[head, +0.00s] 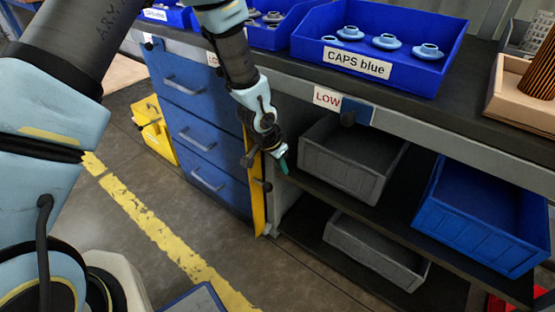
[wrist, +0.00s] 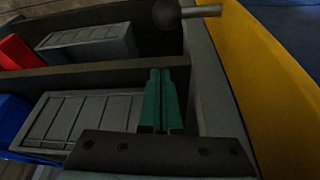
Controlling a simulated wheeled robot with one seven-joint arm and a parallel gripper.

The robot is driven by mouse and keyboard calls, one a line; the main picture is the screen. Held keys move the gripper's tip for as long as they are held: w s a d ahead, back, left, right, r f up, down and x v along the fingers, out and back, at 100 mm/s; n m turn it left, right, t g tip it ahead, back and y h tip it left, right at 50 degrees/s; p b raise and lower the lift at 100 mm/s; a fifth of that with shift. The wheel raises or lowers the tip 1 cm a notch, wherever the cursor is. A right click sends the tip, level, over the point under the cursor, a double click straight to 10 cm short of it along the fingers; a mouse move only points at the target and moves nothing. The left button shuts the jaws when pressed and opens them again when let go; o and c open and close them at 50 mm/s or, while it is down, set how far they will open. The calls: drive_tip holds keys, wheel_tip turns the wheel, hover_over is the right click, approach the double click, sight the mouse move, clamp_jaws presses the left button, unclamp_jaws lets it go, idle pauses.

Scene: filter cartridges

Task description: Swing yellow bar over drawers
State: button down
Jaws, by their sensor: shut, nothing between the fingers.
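The yellow bar (head: 258,200) stands upright at the right edge of the blue drawers (head: 200,133), between them and the open shelves. My arm hides its upper part. In the wrist view the bar (wrist: 265,75) fills the right side. A dark round knob on a metal rod (wrist: 168,14) shows at the top of that view, beside the bar. My gripper (head: 283,164) is just right of the bar, in front of the shelves. In the wrist view its teal fingers (wrist: 161,97) are together and empty, apart from the knob.
Grey bins (head: 345,160) and a blue bin (head: 480,215) sit on the shelves right of my gripper. The worktop above holds a blue tray of caps (head: 440,72). A yellow bin (head: 150,125) stands left of the drawers.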

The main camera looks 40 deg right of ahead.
sight(265, 189)
drive_tip(key=shift+s+a+f, duration=0.1)
drive_tip(key=shift+a+f, duration=0.45)
drive_tip(key=shift+a, duration=0.3)
drive_tip(key=shift+a+f, duration=0.5)
drive_tip(key=shift+a, duration=0.3)
